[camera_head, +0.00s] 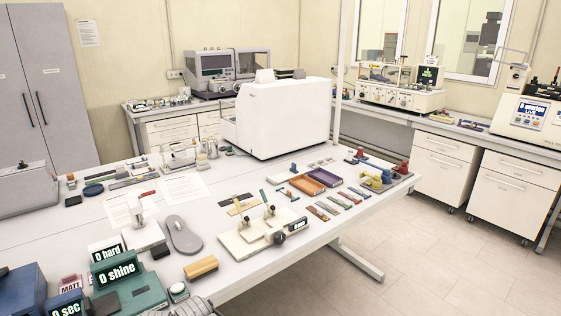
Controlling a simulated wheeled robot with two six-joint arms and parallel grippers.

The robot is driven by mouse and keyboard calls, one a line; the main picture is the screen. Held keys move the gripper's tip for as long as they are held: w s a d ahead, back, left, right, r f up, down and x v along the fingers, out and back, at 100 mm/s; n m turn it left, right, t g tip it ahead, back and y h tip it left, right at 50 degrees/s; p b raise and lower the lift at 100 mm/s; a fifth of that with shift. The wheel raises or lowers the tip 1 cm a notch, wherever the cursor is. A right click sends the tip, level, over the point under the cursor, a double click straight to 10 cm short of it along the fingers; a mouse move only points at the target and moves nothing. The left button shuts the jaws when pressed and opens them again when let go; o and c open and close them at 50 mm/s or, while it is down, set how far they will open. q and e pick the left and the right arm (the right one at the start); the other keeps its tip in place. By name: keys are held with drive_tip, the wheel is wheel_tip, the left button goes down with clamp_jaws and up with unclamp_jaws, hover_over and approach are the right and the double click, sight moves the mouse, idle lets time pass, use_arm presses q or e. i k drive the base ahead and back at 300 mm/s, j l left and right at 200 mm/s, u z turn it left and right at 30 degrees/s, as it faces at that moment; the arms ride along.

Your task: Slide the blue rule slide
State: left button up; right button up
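Neither of my grippers shows in the head view, and nothing is seen touching the blue piece.
A large white box-shaped machine (285,118) stands behind the blue piece. A cream fixture with a dark knob (243,241) stands in front. Several sample strips (328,206) lie to the right, near the table's edge.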

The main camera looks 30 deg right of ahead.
sight(293, 169)
drive_tip(key=i+l+u, duration=0.1)
drive_tip(key=l, duration=0.5)
drive_tip(key=i+l+u, duration=0.1)
drive_tip(key=l, duration=0.5)
drive_tip(key=i+l+u, duration=0.1)
drive_tip(key=l, duration=0.5)
drive_tip(key=i+l+u, duration=0.1)
drive_tip(key=l, duration=1.1)
drive_tip(key=i+l, duration=0.15)
drive_tip(key=l, duration=1)
drive_tip(key=i, duration=0.05)
